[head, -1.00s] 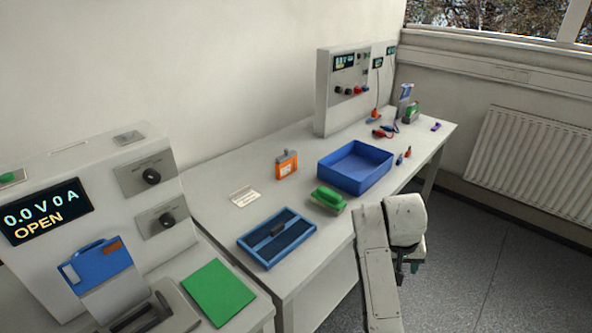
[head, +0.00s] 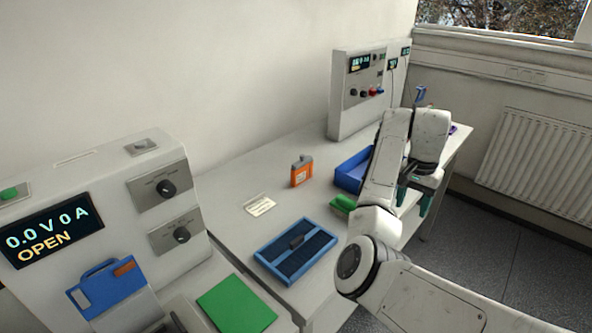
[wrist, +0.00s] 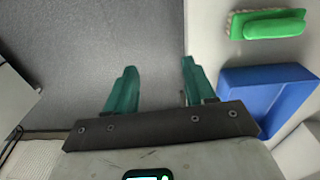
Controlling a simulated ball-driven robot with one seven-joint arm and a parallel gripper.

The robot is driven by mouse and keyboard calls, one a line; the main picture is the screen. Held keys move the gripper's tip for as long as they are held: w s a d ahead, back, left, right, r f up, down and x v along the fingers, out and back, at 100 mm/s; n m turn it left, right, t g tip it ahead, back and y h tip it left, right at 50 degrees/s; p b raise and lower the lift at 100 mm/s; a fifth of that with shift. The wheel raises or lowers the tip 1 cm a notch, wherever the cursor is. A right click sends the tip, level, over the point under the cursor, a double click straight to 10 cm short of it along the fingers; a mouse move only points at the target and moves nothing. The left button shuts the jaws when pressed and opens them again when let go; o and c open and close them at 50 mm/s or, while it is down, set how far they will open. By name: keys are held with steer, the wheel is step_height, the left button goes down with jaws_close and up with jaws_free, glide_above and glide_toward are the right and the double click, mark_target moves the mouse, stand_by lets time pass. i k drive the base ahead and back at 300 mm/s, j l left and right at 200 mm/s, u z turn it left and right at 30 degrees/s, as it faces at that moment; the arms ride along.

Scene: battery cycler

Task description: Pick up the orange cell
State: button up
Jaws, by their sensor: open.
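The orange cell (head: 302,171) stands upright on the white bench in the head view, left of the blue bin and near the wall. It has a small neck on top and a pale label. My gripper (head: 413,203) is at the bench's front right edge, well to the right of the cell and apart from it. In the wrist view my gripper (wrist: 158,70) has its two green fingers spread with only grey floor between them. The cell does not show in the wrist view.
A blue bin (head: 349,172) is partly hidden by my arm; beside it lies a green brush (head: 342,204), clearer in the wrist view (wrist: 268,24). A blue tray (head: 272,264) and a card (head: 260,206) lie nearer. A grey instrument (head: 343,115) stands behind.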

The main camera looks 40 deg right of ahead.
mark_target(301, 175)
steer(key=i, duration=1.35)
